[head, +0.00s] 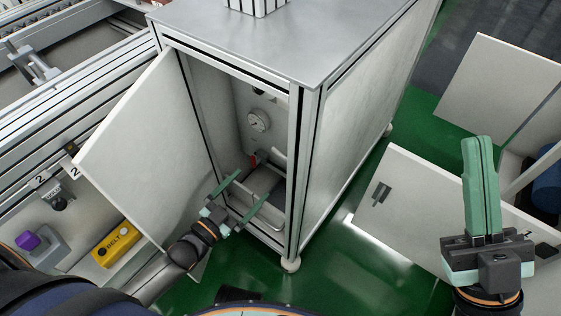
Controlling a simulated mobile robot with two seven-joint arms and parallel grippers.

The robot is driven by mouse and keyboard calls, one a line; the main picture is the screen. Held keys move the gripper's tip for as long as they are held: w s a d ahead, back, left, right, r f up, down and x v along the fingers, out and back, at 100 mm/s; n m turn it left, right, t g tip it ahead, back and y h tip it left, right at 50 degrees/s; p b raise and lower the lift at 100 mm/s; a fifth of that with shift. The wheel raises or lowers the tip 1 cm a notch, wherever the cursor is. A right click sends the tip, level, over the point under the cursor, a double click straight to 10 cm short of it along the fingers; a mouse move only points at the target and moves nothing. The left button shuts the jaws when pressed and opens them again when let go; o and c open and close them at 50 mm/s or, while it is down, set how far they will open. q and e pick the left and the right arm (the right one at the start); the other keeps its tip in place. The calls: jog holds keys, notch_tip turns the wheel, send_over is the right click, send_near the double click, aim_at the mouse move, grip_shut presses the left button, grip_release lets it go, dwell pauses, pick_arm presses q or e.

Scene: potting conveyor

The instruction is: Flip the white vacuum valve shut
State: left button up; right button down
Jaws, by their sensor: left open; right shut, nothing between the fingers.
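The open grey cabinet (304,185) stands in the middle of the head view, its white door (135,150) swung out to the left. Inside are a round dial gauge (258,121), a small dark fitting (259,91) above it and a small red part (253,160) below it. I cannot make out a white vacuum valve for certain. My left gripper (254,184) is open at the cabinet opening, its green fingers pointing inward near the lower part; I see nothing between them. My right gripper (478,140) is shut and empty, pointing up at the right, away from the cabinet.
A conveyor frame (88,95) runs along the left. A yellow box marked BELT (115,245) and a purple button (28,241) are at lower left. White panels (500,80) stand at the right.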

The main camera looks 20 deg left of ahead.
aim_at(279, 155)
pick_arm(q)
jog(key=b+x, duration=0.3)
jog(key=x, duration=0.8)
jog(key=shift+w+f+b, duration=0.1)
jog(key=shift+b, duration=0.3)
jog(key=shift+w+d, duration=0.2)
jog(key=shift+w, duration=0.3)
